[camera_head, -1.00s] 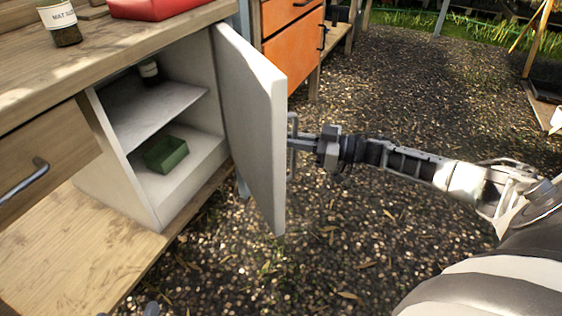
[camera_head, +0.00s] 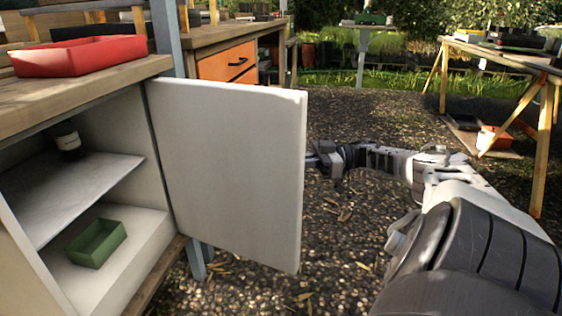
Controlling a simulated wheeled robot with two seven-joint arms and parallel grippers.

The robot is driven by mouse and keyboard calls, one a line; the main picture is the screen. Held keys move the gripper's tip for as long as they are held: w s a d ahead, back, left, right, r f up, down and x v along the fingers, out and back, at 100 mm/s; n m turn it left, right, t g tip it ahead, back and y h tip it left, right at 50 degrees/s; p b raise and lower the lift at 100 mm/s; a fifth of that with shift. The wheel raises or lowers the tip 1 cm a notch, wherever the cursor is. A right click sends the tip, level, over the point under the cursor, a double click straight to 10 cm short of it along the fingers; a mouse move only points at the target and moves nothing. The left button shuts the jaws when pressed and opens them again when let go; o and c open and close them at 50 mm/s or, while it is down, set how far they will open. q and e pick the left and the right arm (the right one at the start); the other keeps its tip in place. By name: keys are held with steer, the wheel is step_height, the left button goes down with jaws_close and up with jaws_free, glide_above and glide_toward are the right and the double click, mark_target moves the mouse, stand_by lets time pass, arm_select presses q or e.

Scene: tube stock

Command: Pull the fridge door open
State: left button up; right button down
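The fridge door (camera_head: 228,170) is a white panel standing wide open. It swings out from the right side of the white fridge (camera_head: 125,278), and its inner face is toward me. My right gripper (camera_head: 318,158) is at the far side of the door, by its free edge. The door hides its fingertips and the handle, so I cannot see whether it is shut on the handle. My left gripper is not in view.
Inside the fridge are a marble-like shelf (camera_head: 85,192), a dark bottle (camera_head: 66,140) and a green tray (camera_head: 96,243). A red tray (camera_head: 85,57) sits on the wooden bench above. An orange drawer unit (camera_head: 226,62) stands behind. The gravel (camera_head: 385,118) is open to the right.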

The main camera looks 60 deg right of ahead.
steer(key=shift+w+r, duration=0.1)
steer(key=shift+w, duration=0.05)
steer(key=shift+a, duration=0.1)
steer(key=c, duration=1.5)
jaws_free()
steer(key=shift+c, duration=0.2)
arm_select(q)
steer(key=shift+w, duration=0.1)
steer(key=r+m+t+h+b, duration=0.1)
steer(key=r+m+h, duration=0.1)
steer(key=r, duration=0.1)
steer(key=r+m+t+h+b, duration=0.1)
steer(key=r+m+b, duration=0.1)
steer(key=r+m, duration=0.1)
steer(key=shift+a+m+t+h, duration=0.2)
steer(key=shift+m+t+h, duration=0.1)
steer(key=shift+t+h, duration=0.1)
arm_select(e)
steer(key=v, duration=0.7)
steer(key=shift+s+d, duration=0.25)
steer(key=shift+s, duration=0.05)
